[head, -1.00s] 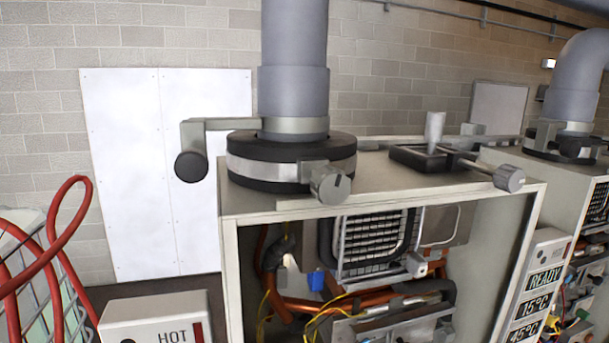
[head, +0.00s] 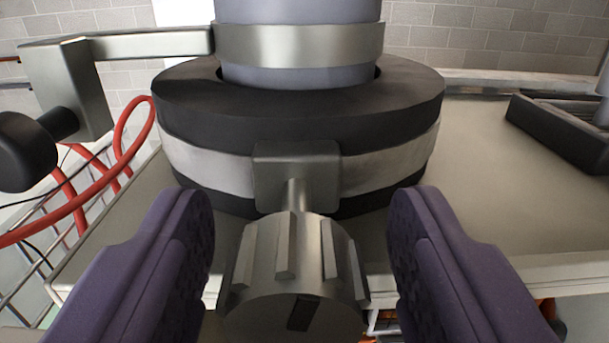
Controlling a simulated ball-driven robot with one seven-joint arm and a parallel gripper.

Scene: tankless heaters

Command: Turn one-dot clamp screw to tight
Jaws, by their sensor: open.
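A ribbed metal clamp screw knob (head: 293,270) points toward me, with a dark slot mark on its face near the bottom. Its short shaft runs into a block on the metal clamp band (head: 390,160) around the black flue collar (head: 300,100). My gripper (head: 300,240) is open, with one purple finger on each side of the knob. There is a visible gap on both sides, wider on the right. I cannot make out any dots on the knob.
A grey pipe (head: 298,40) rises from the collar. A bracket with a black knob (head: 28,150) sticks out at left. A black tray-like part (head: 565,130) sits on the heater top (head: 490,190) at right. Red hoses (head: 85,195) hang at left.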

